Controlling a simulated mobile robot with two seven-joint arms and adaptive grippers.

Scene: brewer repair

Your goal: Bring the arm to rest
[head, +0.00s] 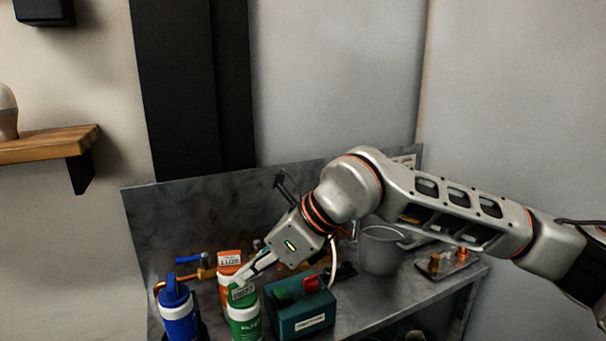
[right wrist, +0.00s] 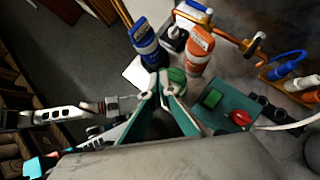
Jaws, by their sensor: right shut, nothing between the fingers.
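My right arm reaches in from the right in the head view. Its right gripper (head: 245,281) points down and left, just over the top of a green-and-white bottle (head: 243,318). In the right wrist view the right gripper (right wrist: 160,84) has its fingertips together with nothing between them. The green bottle's top (right wrist: 176,77) shows just beyond the tips; I cannot tell whether they touch it. What looks like my left arm, with its left gripper (right wrist: 118,104), lies at the left of the right wrist view, too small to read its fingers.
A blue bottle (head: 179,316), an orange bottle (head: 229,262) and a teal box (head: 300,312) with green and red buttons crowd the gripper. A grey bucket (head: 379,252) and a small tray of parts (head: 447,263) stand right on the metal bench (head: 372,312). A wooden shelf (head: 45,146) is at left.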

